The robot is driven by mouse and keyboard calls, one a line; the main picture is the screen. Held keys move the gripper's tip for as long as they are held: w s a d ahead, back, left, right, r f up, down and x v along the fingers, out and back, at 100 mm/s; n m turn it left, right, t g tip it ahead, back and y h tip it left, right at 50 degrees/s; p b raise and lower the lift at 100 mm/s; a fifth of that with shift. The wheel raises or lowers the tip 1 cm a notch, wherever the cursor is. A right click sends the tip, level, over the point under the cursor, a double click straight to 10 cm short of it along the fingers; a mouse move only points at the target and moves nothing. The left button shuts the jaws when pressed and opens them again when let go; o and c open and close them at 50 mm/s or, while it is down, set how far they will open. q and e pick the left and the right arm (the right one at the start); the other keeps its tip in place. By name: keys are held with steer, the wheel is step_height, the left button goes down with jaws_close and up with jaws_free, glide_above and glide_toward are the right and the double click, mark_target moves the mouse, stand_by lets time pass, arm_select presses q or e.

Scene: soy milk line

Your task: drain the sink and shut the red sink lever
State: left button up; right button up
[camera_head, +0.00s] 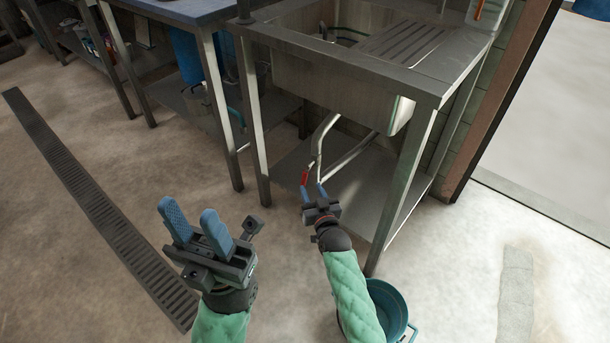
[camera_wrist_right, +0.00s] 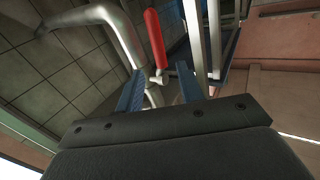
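The steel sink (camera_head: 345,90) stands at the upper middle of the head view. A grey drain pipe (camera_head: 319,140) bends down below it. The red lever (camera_head: 304,178) is at the pipe's lower end and shows upright in the right wrist view (camera_wrist_right: 154,38). My right gripper (camera_head: 312,191) is at the lever. In its wrist view the fingers (camera_wrist_right: 158,90) are apart, with the lever's silver base seen between their tips; I cannot tell if they touch it. My left gripper (camera_head: 191,211) is open and empty over the floor. The water level in the sink is unclear.
A teal bucket (camera_head: 391,308) stands on the floor, partly behind my right arm. The sink stand has a lower shelf (camera_head: 375,195) and steel legs close to my right gripper. A floor grate (camera_head: 95,195) runs at the left. A workbench (camera_head: 185,12) stands left of the sink.

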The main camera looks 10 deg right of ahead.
mark_target(306, 177)
steer(key=shift+w+a+b, duration=0.25)
steer(key=shift+w+b, duration=0.05)
steer(key=shift+w, duration=0.95)
steer(key=shift+w+a+b, duration=0.25)
steer(key=shift+w, duration=0.95)
steer(key=shift+w+a+b, duration=0.25)
steer(key=shift+w+b, duration=0.05)
steer(key=shift+w, duration=0.95)
jaws_close()
